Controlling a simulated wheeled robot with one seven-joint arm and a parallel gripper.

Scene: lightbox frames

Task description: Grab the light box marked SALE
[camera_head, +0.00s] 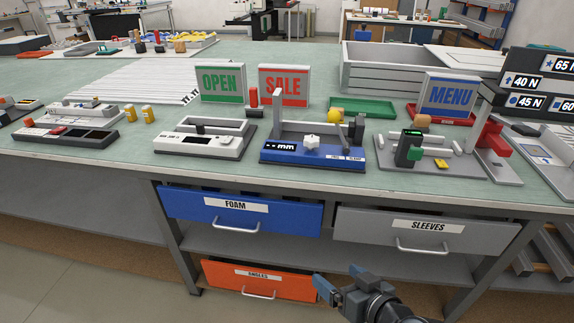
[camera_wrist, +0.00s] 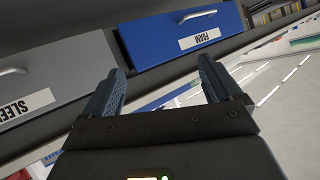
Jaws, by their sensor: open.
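The light box marked SALE (camera_head: 284,86) stands upright on the bench, with red letters and a red lower band. It is behind the blue "mm" device, whose upright post overlaps part of its lower area. Just left of it stands the OPEN light box (camera_head: 220,83) in green, and further right the MENU light box (camera_head: 449,96) in blue.
The blue FOAM drawer (camera_head: 240,211), grey SLEEVES drawer (camera_head: 425,232) and orange ANGLES drawer (camera_head: 258,280) are under the bench top (camera_head: 100,165). The blue device (camera_head: 312,152) and a grey-white device (camera_head: 205,141) stand near the front edge. A red cylinder (camera_head: 252,97) stands between OPEN and SALE.

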